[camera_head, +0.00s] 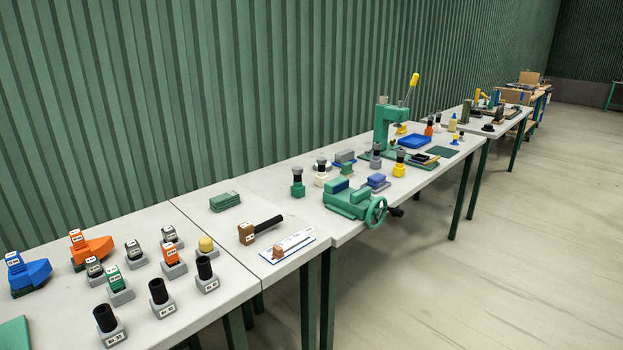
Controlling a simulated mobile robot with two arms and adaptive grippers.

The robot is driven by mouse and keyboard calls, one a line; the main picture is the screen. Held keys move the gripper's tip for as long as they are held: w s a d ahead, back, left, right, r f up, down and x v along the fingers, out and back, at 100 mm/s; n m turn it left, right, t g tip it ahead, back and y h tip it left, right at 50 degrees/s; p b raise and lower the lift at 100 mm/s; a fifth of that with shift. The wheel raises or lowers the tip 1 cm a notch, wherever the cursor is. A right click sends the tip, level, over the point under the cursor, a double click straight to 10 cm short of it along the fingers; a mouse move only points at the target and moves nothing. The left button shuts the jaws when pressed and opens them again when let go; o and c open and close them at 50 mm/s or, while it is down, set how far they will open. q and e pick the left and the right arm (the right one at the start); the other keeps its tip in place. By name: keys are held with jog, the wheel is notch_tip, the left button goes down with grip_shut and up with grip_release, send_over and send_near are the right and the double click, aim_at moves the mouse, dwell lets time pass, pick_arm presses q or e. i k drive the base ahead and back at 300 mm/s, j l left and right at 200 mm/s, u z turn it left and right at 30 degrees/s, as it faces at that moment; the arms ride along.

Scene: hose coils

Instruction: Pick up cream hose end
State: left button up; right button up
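I see no cream hose end and no hose coil in the head view. The nearest match in colour is a small cream-white object (321,179) with a black top, standing on the middle table, but I cannot tell that it is a hose part. Neither of my grippers shows in this view.
A row of grey-white tables (240,272) runs along a green corrugated wall (150,90). Several stamp-like blocks stand at the near left. A green vise (350,200) with a handwheel sits at the middle table's front edge; a green press (384,130) stands behind. The floor (500,250) at right is clear.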

aim_at(321, 178)
jog(key=i+l+u, duration=0.15)
jog(key=u, duration=0.25)
jog(key=i+l+u, duration=0.1)
jog(key=u, duration=0.25)
jog(key=l+u, duration=0.4)
jog(key=i+l+u, duration=0.2)
jog(key=l+u, duration=0.15)
jog(key=l, duration=0.95)
jog(key=l+u, duration=0.3)
jog(key=l, duration=1.05)
jog(key=i, duration=0.1)
